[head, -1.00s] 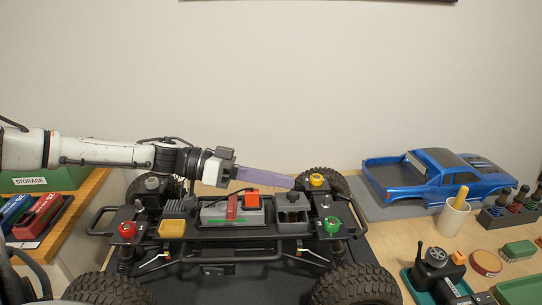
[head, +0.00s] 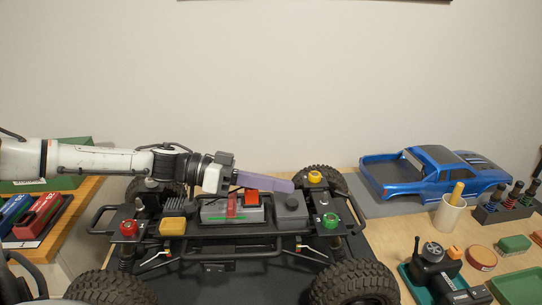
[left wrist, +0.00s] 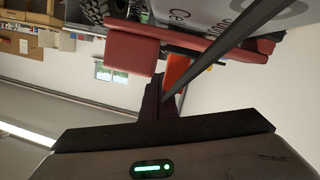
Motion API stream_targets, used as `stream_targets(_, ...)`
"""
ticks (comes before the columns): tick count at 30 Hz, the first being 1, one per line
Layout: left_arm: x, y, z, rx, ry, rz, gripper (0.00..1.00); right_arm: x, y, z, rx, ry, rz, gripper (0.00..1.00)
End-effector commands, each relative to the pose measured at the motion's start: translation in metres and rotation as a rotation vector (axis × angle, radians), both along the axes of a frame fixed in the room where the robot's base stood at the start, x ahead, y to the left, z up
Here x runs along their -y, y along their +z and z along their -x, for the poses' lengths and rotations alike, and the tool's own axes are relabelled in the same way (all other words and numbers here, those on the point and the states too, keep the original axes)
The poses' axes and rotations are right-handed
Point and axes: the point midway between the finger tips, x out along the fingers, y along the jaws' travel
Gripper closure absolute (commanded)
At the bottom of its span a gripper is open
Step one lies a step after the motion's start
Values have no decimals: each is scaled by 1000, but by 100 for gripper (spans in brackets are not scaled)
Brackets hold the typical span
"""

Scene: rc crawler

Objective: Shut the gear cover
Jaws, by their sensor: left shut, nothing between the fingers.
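The gear cover (head: 291,215) is a dark grey box with a round dark knob on top, at the right of the chassis deck in the head view. Its front now shows as a plain grey face, with no opening visible. My left gripper (head: 290,187) is shut and empty. Its long lilac fingers point right, with the tips just above and behind the cover's knob; I cannot tell whether they touch it. The left wrist view looks past dark fingers and does not clearly show the cover. My right gripper is not in view.
On the chassis (head: 215,232), a grey battery box (head: 232,215) with a red strap and a red block (head: 252,197) sits left of the cover. Yellow and green knobs (head: 331,221) stand to its right. A blue truck body (head: 430,180) and a cup (head: 450,215) are farther right.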

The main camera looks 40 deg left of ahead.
Motion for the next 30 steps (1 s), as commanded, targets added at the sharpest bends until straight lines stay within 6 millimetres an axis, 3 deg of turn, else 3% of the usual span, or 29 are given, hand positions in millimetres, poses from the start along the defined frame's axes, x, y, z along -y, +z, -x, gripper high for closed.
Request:
stream_targets(5, -1, 12, 0, 1, 1, 0, 100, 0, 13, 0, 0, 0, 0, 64)
stream_targets(13, -2, 53, 1, 0, 3, -1, 100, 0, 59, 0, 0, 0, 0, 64)
stream_targets(15, -5, 38, 8, -10, -9, -5, 100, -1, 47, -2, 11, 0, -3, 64)
stream_targets(22, -21, 44, 19, -3, 5, -9, 100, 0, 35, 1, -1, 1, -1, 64)
stream_targets(30, -50, 56, 47, 1, 4, -5, 100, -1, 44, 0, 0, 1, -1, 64)
